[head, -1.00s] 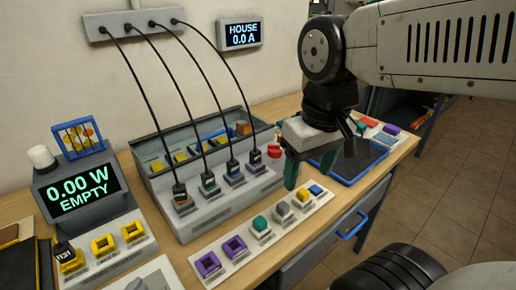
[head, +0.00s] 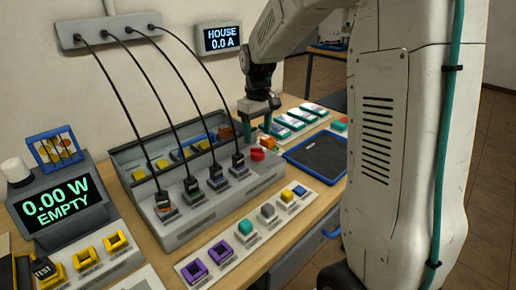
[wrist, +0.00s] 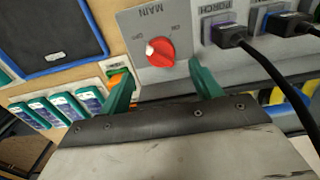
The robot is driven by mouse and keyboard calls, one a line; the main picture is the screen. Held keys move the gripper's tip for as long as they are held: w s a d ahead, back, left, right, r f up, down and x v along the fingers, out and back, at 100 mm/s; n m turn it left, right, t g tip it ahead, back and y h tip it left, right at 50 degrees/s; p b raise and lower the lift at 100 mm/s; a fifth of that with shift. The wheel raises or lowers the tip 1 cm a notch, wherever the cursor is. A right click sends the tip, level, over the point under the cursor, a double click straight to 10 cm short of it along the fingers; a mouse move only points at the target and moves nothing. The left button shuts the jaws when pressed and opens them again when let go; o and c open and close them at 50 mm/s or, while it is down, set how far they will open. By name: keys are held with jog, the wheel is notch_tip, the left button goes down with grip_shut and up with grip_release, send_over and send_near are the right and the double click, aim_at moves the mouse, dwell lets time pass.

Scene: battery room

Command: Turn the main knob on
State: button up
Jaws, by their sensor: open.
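The red main knob (wrist: 167,54) sits on a grey plate (wrist: 135,20) marked MAIN, with ON and OFF labels. Its white mark lies on the OFF side. In the head view the red knob (head: 257,154) is at the right end of the grey plug panel (head: 190,222). My gripper (wrist: 160,69) is open, its green fingers spread to either side of the knob in the wrist view, with nothing between them held. In the head view my gripper (head: 254,128) is just above and behind the knob; contact cannot be told.
Black cables run from several plugs on the panel up to a wall strip (head: 110,30). A blue-rimmed tray (head: 318,152) lies to the right, with several teal-edged cards (head: 288,121) behind it. A row of coloured blocks and sockets (head: 245,232) lies in front.

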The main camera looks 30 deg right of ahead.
aim_at(258, 152)
notch_tip(258, 152, down, 6)
jog(key=shift+f, duration=0.15)
jog(key=shift+c, duration=0.3)
jog(key=c, duration=0.9)
